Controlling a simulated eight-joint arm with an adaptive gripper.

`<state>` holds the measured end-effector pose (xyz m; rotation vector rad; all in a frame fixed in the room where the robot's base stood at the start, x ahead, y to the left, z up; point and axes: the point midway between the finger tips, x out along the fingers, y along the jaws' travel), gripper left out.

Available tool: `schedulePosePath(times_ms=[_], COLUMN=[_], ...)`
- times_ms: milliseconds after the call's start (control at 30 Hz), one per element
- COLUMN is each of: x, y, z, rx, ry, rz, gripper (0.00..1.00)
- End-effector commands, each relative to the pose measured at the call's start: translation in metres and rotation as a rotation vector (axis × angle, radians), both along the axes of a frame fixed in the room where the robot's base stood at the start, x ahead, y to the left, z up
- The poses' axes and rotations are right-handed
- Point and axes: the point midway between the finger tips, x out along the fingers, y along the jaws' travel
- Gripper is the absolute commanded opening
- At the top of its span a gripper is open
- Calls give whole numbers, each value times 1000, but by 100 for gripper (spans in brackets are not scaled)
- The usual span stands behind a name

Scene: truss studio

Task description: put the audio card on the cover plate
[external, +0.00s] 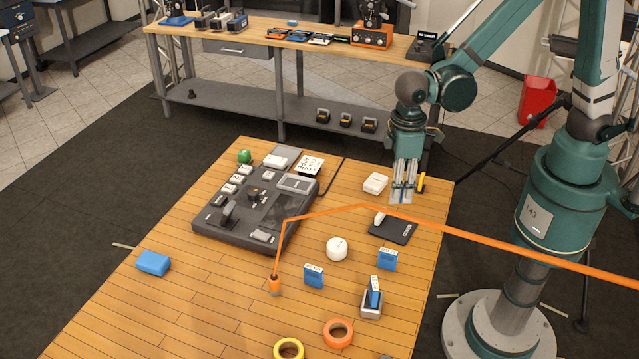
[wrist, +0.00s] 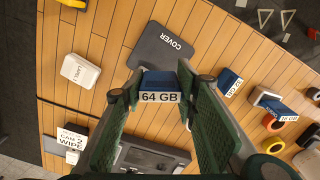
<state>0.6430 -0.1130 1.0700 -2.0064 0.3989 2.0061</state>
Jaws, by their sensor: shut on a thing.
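My gripper (external: 403,197) is above the table, just behind the cover plate in the external view. In the wrist view the gripper (wrist: 158,92) is shut on a blue card (wrist: 158,80) with a white "64 GB" label. The fingers hide this card in the external view. The dark flat cover plate (external: 395,231) lies on the table; in the wrist view the plate (wrist: 160,42), marked "COVER", is beyond the held card. I see no label reading audio, so I cannot tell whether the held card is the audio card.
A white box (external: 375,183), a white round thing (external: 337,249) and a dark console (external: 255,207) are nearby. An orange cable (external: 460,233) crosses the picture.

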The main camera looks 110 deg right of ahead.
Motion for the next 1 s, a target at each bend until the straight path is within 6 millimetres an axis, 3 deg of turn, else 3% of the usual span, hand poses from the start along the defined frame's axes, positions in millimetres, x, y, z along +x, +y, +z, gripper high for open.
schedulePosePath(times_ms=[600, 1000], x=[0, 0], y=[0, 0], z=[-54, -58], rx=[0, 0], ry=[0, 0], rz=[0, 0], gripper=[20, 20])
